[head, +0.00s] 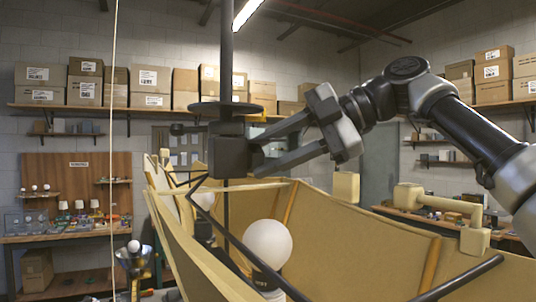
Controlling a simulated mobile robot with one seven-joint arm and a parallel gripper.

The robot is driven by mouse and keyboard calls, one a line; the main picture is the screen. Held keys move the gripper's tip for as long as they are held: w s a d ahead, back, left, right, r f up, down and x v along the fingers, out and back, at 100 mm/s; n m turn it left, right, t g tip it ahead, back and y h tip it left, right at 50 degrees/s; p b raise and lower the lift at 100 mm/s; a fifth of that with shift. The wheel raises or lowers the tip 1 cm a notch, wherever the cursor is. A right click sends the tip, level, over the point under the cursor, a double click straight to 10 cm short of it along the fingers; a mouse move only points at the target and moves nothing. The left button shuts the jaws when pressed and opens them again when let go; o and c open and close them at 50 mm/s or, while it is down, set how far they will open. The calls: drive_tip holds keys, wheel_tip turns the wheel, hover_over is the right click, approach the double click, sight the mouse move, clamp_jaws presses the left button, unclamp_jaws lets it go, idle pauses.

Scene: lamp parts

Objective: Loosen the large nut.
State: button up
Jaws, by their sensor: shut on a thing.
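The large nut appears to be the dark blocky piece (226,150) on the upright lamp rod, just below a dark round disc (225,110). My gripper (262,152) comes in from the right, and its two long dark fingers are shut on this nut at its right side. The fingertips merge with the dark nut, so the exact contact is hard to see. The rod (227,60) runs up out of view. Below is a yellow lampshade (350,235), open at the top, with dark frame arms inside.
A white bulb (268,243) stands inside the shade below my gripper, with another bulb (203,198) behind it. A thin cord (113,150) hangs at left. A yellow handle-like piece (440,205) sits on the shade's right rim. Shelves of boxes (85,85) line the walls.

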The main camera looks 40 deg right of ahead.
drive_tip(key=shift+w+r+m+g, duration=0.1)
drive_tip(key=shift+m+g, duration=0.4)
drive_tip(key=shift+g, duration=0.25)
drive_tip(key=shift+w+r+m+g, duration=0.1)
drive_tip(key=shift+m+g, duration=0.4)
drive_tip(key=shift+g, duration=0.25)
drive_tip(key=o, duration=1)
drive_tip(key=shift+o, duration=0.2)
